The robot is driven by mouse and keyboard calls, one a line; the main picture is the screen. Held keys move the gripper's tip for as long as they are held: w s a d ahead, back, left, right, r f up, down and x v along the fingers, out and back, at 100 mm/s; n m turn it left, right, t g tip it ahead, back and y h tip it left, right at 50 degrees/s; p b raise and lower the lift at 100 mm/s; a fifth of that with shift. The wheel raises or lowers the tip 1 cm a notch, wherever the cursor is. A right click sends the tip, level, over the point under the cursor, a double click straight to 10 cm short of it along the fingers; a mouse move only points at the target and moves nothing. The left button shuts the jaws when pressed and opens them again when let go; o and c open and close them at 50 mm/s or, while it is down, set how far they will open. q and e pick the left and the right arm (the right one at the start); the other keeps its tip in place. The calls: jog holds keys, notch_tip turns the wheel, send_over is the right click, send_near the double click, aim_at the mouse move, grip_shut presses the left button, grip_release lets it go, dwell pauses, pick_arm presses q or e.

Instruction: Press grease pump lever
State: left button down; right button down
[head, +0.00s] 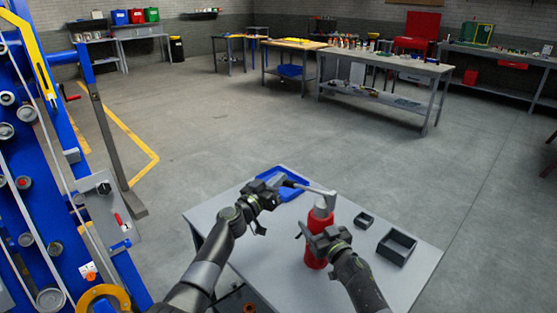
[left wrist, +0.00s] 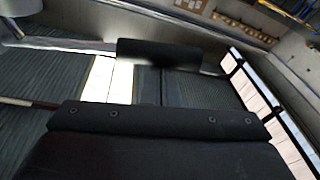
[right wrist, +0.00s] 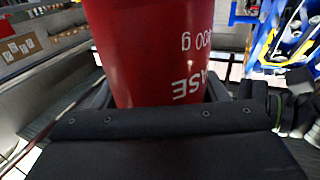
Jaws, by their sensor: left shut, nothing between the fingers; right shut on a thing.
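The grease pump has a red body (head: 315,252) and a grey head (head: 322,207). It stands upright on the grey table. Its lever (head: 318,190) reaches left from the head, close to level. My left gripper (head: 274,187) is shut and empty at the lever's left end; I cannot tell whether it touches it. My right gripper (head: 317,241) is shut on the red body. In the right wrist view the red body (right wrist: 150,45), with white lettering, fills the space between the fingers. The left wrist view shows the shut black fingers (left wrist: 158,55) and no pump.
A blue tray (head: 290,193) lies at the table's back left, behind the left gripper. A small dark box (head: 364,220) and a larger one (head: 397,246) stand right of the pump. The blue harvester chassis (head: 40,190) is at the left. Workbenches (head: 385,68) stand far back.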

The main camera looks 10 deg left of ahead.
pick_arm(q)
jog(key=s+a+r, duration=0.2)
jog(key=s+a, duration=0.3)
jog(key=s, duration=0.2)
jog(key=shift+s+r, duration=0.2)
jog(key=shift+s, duration=0.15)
dwell(0.8)
notch_tip(320, 180, up, 9)
jog(key=s+d+m+g+h, duration=0.1)
jog(key=d+m, duration=0.1)
jog(key=m, duration=0.5)
jog(key=shift+s+d+m, duration=0.25)
jog(key=shift+d+m, duration=0.05)
jog(key=shift+w, duration=0.1)
